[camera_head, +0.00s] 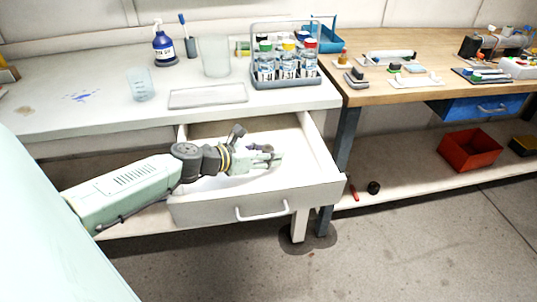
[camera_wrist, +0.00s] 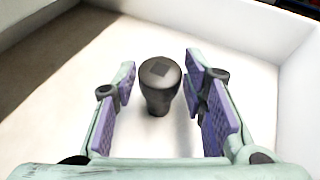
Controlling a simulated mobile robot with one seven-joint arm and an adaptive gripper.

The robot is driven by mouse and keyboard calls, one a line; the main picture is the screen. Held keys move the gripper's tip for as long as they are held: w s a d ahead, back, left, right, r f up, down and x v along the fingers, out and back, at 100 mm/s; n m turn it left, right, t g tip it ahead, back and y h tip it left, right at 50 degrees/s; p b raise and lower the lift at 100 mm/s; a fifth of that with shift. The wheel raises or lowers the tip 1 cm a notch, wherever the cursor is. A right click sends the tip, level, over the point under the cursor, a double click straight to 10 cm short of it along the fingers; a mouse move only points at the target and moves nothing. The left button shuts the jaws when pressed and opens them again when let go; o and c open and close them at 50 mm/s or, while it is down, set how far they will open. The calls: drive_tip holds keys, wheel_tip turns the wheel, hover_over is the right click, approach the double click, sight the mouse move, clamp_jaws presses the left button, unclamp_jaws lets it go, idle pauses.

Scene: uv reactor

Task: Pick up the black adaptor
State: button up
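The black adaptor (camera_wrist: 159,88) is a small dark, round-headed piece with a square mark on top and a narrower lower part. It stands on the white drawer floor in the wrist view. My gripper (camera_wrist: 160,85) is open, with its purple-padded fingers on either side of the adaptor. Gaps show between the adaptor and both fingers. In the head view my gripper (camera_head: 268,157) is inside the open drawer (camera_head: 230,208), reaching in from the left. I cannot make out the adaptor in the head view.
The drawer walls (camera_wrist: 298,45) enclose the gripper. Above the drawer, the white bench (camera_head: 75,108) holds a rack of bottles (camera_head: 288,82), a flat tray (camera_head: 208,96), beakers and a spray bottle (camera_head: 163,48). A wooden bench (camera_head: 385,95) with several parts stands to the right.

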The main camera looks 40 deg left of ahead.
drive_tip(key=c, duration=0.6)
